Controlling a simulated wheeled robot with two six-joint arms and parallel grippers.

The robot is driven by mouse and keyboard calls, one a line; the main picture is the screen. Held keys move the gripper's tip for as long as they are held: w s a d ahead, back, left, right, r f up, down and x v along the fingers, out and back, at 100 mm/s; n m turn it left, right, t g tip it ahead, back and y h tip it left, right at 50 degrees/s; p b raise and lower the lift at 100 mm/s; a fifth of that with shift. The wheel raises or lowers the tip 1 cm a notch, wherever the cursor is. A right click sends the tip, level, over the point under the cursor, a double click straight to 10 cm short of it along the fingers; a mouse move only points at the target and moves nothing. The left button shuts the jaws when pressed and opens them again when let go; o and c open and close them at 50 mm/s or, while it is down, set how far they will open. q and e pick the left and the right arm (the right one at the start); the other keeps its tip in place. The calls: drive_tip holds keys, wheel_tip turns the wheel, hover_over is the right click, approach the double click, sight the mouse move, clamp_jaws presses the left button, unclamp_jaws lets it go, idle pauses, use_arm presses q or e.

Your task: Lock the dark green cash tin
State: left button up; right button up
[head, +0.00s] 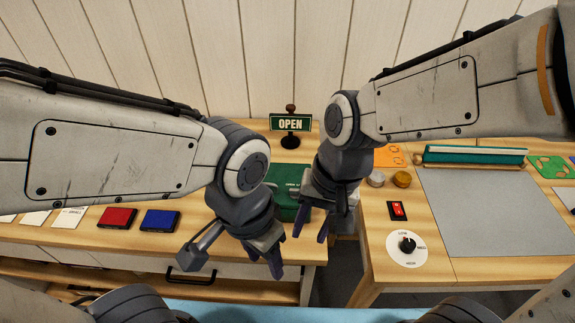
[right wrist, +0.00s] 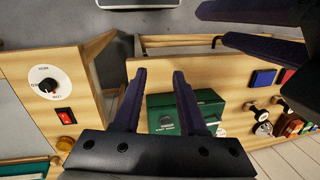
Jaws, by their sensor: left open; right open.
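The dark green cash tin (head: 288,197) stands on the left wooden table in the head view, partly hidden behind my two wrists. The right wrist view shows more of the green tin (right wrist: 158,102), with a small pale fitting and pale lettering on it. My right gripper (head: 311,230) is open and empty, in front of and above the tin's right side. In its own view, the open fingers (right wrist: 160,75) are apart from the tin, one overlapping it. My left gripper (head: 262,262) is open and empty near the table's front edge. I cannot make out a key.
An OPEN sign (head: 291,124) stands behind the tin. Red (head: 117,217) and blue (head: 160,219) pads lie to the left. The right table holds a red switch (head: 397,211), a dial (head: 407,247) and a grey mat (head: 475,215). A gap separates the tables.

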drive_tip(key=w+r+m+y+p, duration=0.1)
drive_tip(key=w+r+m+p, duration=0.2)
drive_tip(key=w+m, duration=0.55)
drive_tip(key=m+y+p, duration=0.1)
drive_tip(key=m+p, duration=0.1)
drive_tip(key=m, duration=0.6)
approach(297, 190)
drive_tip(key=shift+m+t, duration=0.25)
drive_tip(key=shift+t, duration=0.05)
drive_tip(key=x, duration=0.5)
drive_tip(key=b+x, duration=0.1)
drive_tip(key=x, duration=0.2)
drive_tip(key=shift+s+f, duration=0.1)
drive_tip(key=shift+s, duration=0.15)
use_arm(q)
wheel_tip(297, 190, up, 6)
drive_tip(key=shift+f, duration=0.25)
use_arm(e)
clamp_jaws()
